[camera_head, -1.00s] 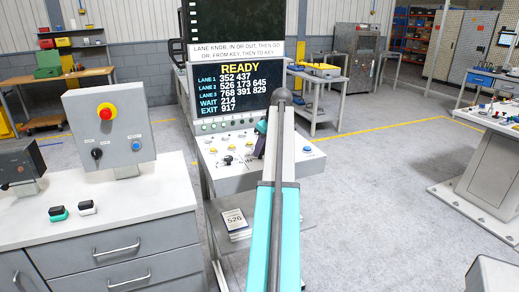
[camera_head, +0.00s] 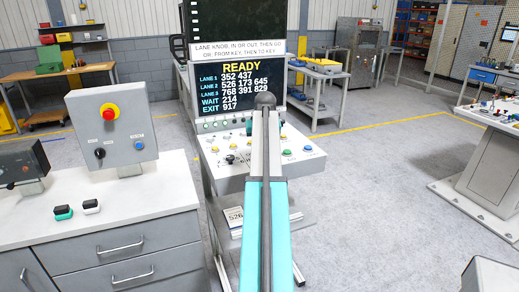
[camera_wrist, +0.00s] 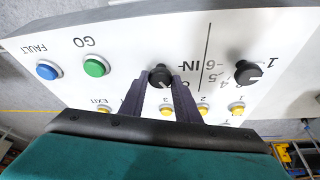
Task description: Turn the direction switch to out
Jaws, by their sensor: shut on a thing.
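The direction switch (camera_wrist: 159,72) is a black knob on the white sloped console panel, beside the printed word IN in the wrist view. The OUT label is not visible there. My gripper (camera_wrist: 160,81) is shut on this knob, a dark finger on each side. A small pale mark shows on the knob's lower edge, between the fingers. In the head view my arm covers the switch and most of the gripper. The console panel (camera_head: 233,177) stands below a screen (camera_head: 236,86) reading READY.
A black lane knob (camera_wrist: 246,72) with numbers sits right of the switch in the wrist view. A green GO button (camera_wrist: 95,67), a blue FAULT button (camera_wrist: 47,69) and several yellow buttons are close by. A grey bench (camera_head: 140,228) stands left of the console.

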